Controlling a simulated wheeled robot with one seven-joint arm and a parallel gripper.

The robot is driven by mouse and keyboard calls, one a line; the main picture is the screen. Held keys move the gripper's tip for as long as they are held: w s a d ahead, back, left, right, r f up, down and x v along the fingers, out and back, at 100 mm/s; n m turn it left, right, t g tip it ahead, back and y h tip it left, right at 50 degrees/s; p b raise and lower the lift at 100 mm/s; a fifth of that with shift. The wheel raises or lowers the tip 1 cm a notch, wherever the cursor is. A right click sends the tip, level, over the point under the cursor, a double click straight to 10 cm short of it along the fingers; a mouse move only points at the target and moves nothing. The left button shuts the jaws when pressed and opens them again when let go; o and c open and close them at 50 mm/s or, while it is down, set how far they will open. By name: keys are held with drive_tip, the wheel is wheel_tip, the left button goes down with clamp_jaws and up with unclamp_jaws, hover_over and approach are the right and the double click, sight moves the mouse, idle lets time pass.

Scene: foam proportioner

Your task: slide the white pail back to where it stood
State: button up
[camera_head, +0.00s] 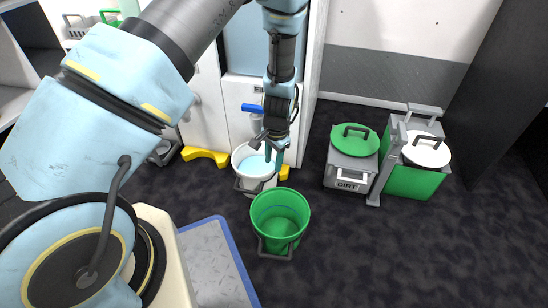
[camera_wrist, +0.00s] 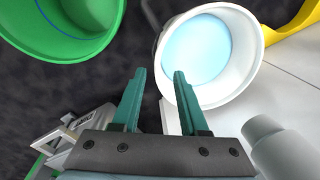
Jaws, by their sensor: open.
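The white pail (camera_head: 245,158) stands on the dark floor in front of the white cabinet and looks light blue inside. It also shows in the wrist view (camera_wrist: 246,52), upper right. My gripper (camera_head: 275,155) is at the pail, over its right side in the head view. The head view partly hides the pail behind my gripper.
A green pail (camera_head: 280,222) stands close in front of the white pail. Yellow feet (camera_head: 205,157) stick out below the cabinet. A grey bin with a green lid (camera_head: 354,142) and a green bin with a white lid (camera_head: 425,155) stand right.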

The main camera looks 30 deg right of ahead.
sight(272, 182)
drive_tip(key=f+b, duration=0.1)
drive_tip(key=f, duration=0.1)
drive_tip(key=f+b, duration=0.1)
drive_tip(key=f, duration=0.2)
drive_tip(key=f+b, duration=0.1)
drive_tip(key=f, duration=0.1)
drive_tip(key=shift+w+a+f, duration=0.1)
drive_tip(key=shift+w+f, duration=0.25)
drive_tip(key=shift+c, duration=0.2)
clamp_jaws()
idle(0.9)
